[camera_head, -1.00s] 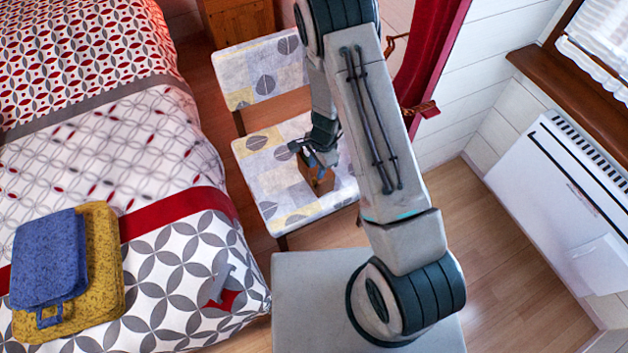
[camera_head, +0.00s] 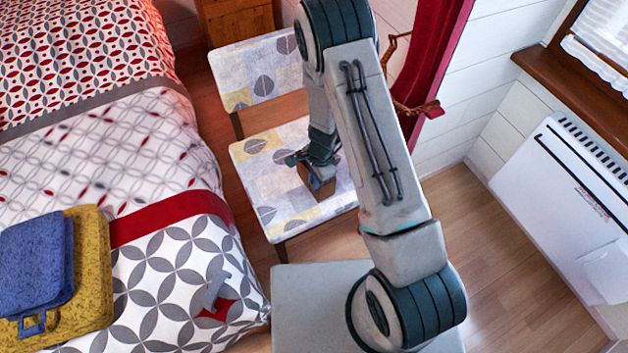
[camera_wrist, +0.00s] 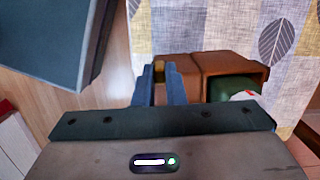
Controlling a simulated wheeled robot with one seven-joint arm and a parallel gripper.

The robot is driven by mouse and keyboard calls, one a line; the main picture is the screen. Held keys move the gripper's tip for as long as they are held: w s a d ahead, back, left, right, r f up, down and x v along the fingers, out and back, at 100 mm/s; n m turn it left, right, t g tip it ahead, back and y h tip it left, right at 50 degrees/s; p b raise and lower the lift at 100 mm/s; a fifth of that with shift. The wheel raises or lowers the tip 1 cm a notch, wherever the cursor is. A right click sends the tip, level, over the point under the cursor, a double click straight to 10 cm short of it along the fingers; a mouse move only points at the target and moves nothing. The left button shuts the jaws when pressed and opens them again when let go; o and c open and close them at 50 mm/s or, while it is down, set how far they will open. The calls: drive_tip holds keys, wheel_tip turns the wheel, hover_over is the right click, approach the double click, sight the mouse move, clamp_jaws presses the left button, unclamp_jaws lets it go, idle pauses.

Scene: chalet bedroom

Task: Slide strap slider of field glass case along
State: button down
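The field glass case is a small brown box (camera_head: 321,186) on the patterned chair seat, mostly hidden under my gripper in the head view. In the wrist view the brown case (camera_wrist: 236,68) lies just beyond and right of my fingers, with a dark green area at its right. My gripper (camera_wrist: 159,68) has two blue-grey fingers a narrow gap apart, at the left end of the case, where a small yellowish-brown part shows behind them. I cannot make out the strap slider or whether it is between the fingers. In the head view my gripper (camera_head: 298,158) is low over the case.
The chair (camera_head: 262,180) stands between the bed (camera_head: 165,250) and the white wall. A blue folded item (camera_head: 35,265) lies on a yellow one (camera_head: 95,270) on the bed. A red curtain (camera_head: 437,50) hangs right of the chair; a white heater (camera_head: 565,200) is farther right.

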drive_tip(key=shift+w+a+p, duration=0.35)
drive_tip(key=shift+w+a, duration=0.05)
drive_tip(key=shift+w, duration=0.4)
drive_tip(key=shift+w+a+p, duration=0.3)
drive_tip(key=shift+w+a, duration=0.1)
drive_tip(key=shift+w, duration=0.35)
drive_tip(key=c, duration=1.5)
unclamp_jaws()
drive_tip(key=r+p, duration=0.1)
drive_tip(key=r, duration=0.1)
drive_tip(key=r+p, duration=0.1)
drive_tip(key=r, duration=0.1)
drive_tip(key=r+p, duration=0.2)
drive_tip(key=shift+w+d, duration=0.2)
drive_tip(key=shift+d, duration=0.2)
